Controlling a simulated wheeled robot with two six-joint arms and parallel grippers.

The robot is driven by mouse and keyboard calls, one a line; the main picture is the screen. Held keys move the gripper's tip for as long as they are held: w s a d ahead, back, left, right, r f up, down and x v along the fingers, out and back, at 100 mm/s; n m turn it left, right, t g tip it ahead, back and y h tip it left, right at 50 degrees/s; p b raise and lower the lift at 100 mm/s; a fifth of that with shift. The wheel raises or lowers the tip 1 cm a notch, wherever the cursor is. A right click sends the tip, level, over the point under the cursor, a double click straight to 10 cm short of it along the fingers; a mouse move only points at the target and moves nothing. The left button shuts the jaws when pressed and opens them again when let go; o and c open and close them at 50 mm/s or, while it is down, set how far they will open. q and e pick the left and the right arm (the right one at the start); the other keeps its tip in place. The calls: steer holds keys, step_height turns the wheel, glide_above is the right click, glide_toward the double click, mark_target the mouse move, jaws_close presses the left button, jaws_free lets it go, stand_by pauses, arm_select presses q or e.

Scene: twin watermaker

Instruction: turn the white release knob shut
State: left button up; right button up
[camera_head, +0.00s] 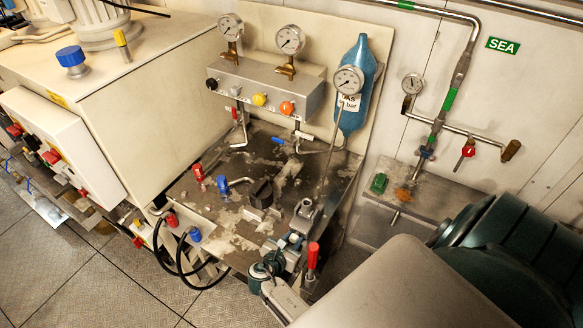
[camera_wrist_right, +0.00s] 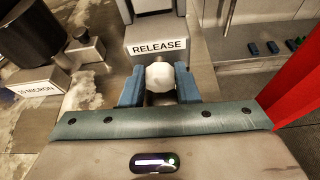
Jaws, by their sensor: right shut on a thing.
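The white release knob (camera_wrist_right: 160,75) is a small faceted knob on the front of a grey block, under a label reading RELEASE (camera_wrist_right: 158,47). In the right wrist view my right gripper (camera_wrist_right: 159,85) has one blue finger on each side of the knob, shut on it. In the head view my right gripper (camera_head: 291,241) comes up from the bottom to the metal block (camera_head: 304,213) at the front of the stained bench. The knob is mostly hidden there by the fingers. The knob's turn angle cannot be told. My left gripper is not in view.
A red upright handle (camera_head: 312,256) stands close right of my right gripper. A black knob (camera_head: 261,192) on a block lies to the left on the bench (camera_head: 215,222). Gauges (camera_head: 290,39) and a blue bottle (camera_head: 357,80) are behind. Black hoses (camera_head: 180,262) hang at the left front.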

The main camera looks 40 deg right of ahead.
steer(key=shift+d+m+t+b, duration=0.1)
steer(key=shift+m+t+b, duration=0.35)
steer(key=shift+m, duration=0.25)
steer(key=o, duration=0.7)
steer(key=shift+y, duration=0.3)
